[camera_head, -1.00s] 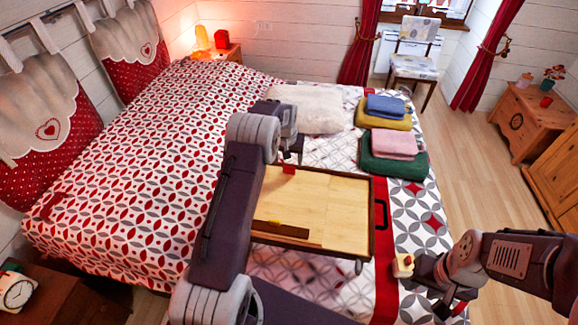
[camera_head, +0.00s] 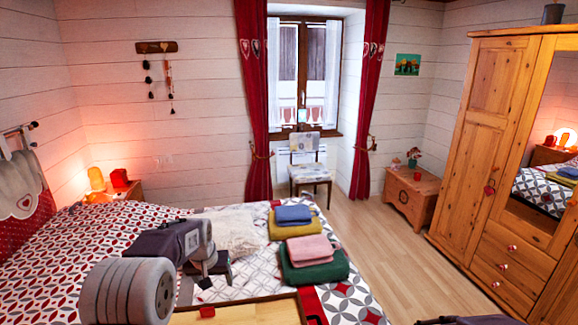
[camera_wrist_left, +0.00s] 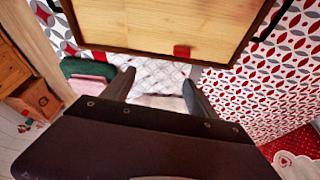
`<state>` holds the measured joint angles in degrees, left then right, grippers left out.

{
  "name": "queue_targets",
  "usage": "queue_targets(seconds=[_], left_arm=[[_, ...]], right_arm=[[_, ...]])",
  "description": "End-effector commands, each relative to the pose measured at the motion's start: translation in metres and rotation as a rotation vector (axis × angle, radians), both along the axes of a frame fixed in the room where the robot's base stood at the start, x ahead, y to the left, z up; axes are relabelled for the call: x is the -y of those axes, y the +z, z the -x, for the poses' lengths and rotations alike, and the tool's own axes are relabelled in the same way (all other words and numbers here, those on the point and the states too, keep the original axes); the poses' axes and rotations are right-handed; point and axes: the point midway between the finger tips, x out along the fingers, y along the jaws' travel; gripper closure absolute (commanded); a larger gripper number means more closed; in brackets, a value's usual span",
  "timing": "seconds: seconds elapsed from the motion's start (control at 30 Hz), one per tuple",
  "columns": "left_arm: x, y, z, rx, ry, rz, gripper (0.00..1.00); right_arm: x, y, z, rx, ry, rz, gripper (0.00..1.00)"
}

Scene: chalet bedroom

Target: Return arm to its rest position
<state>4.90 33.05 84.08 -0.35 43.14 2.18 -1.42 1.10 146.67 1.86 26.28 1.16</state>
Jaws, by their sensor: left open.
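My left arm comes in from the lower left in the head view, and its gripper (camera_head: 212,268) hangs over the bed by the far edge of the wooden tray (camera_head: 250,312). In the left wrist view, the two dark fingers (camera_wrist_left: 158,90) are apart, with nothing between them. The tray (camera_wrist_left: 140,22) also shows there, with a small red block (camera_wrist_left: 182,51) on it. The block (camera_head: 207,312) shows at the bottom of the head view. Only a dark piece of my right arm shows at the bottom right edge; its gripper is out of view.
Folded blue (camera_head: 293,214), yellow (camera_head: 290,231), pink (camera_head: 310,248) and green (camera_head: 314,271) textiles lie on the bed beyond the tray. A white fluffy cushion (camera_head: 228,232) lies beside them. A chair (camera_head: 309,172) stands by the window; a wardrobe (camera_head: 490,150) stands right. The floor between is clear.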

Motion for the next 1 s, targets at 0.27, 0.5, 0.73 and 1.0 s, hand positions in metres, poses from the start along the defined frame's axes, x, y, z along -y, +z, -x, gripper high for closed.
queue_targets(seconds=[0.27,0.5,0.73,1.0], left_arm=[[0.049,-0.001,0.152,-0.094,-0.089,0.018,0.33],[0.054,-0.048,0.265,-0.23,-0.1,0.029,0.33],[0.053,-0.059,0.277,-0.239,-0.099,0.029,0.33],[0.053,-0.059,0.277,-0.24,-0.099,0.029,0.33]], right_arm=[[0.0,0.0,0.0,0.0,0.0,0.0,0.64],[0.0,0.0,0.0,0.0,0.0,0.0,0.64],[0.0,0.0,0.0,0.0,0.0,0.0,0.64],[0.0,0.0,0.0,0.0,0.0,0.0,0.64]])
